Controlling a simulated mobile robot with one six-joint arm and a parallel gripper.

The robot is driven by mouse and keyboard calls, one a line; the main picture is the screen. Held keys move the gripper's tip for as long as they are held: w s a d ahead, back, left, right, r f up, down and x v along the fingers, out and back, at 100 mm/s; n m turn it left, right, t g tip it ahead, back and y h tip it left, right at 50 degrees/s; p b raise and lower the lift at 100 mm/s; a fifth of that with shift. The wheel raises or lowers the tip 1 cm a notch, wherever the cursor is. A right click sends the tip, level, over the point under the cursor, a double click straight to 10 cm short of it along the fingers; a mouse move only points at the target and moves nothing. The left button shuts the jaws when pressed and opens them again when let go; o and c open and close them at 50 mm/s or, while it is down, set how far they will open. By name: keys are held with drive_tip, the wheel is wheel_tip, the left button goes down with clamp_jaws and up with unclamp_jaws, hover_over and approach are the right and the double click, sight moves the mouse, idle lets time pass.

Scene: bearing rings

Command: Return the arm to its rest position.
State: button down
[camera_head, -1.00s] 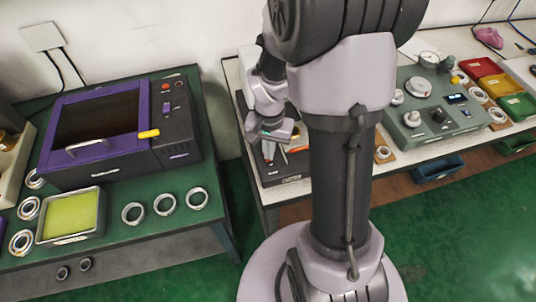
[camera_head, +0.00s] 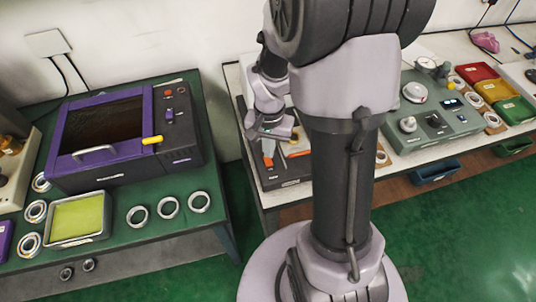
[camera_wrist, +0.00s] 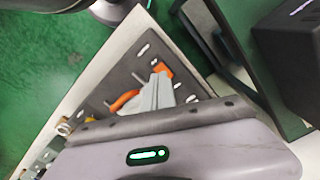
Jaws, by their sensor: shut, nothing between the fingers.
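My gripper (camera_head: 272,132) hangs at the left of my arm column in the head view, above the dark tool tray (camera_head: 285,178) on the white bench. Its fingertips are hard to make out there. In the wrist view, my gripper (camera_wrist: 158,84) shows as grey fingers held together, with nothing between them. They appear over the tool tray (camera_wrist: 112,80), which holds orange-handled tools (camera_wrist: 125,100). The lilac gripper body with a lit green indicator fills the bottom of the wrist view. My upper arm and column hide part of the white bench.
A green bench (camera_head: 165,232) at left holds a purple-framed machine (camera_head: 95,165), a tray with a yellow-green pad (camera_head: 80,241) and several metal rings (camera_head: 168,206). At right are a grey-green instrument (camera_head: 432,125) and coloured bins (camera_head: 495,90). Green floor (camera_head: 450,240) is clear.

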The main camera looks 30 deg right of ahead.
wheel_tip(320, 180, up, 3)
drive_tip(key=shift+f+p, duration=0.1)
drive_tip(key=shift+p, duration=0.65)
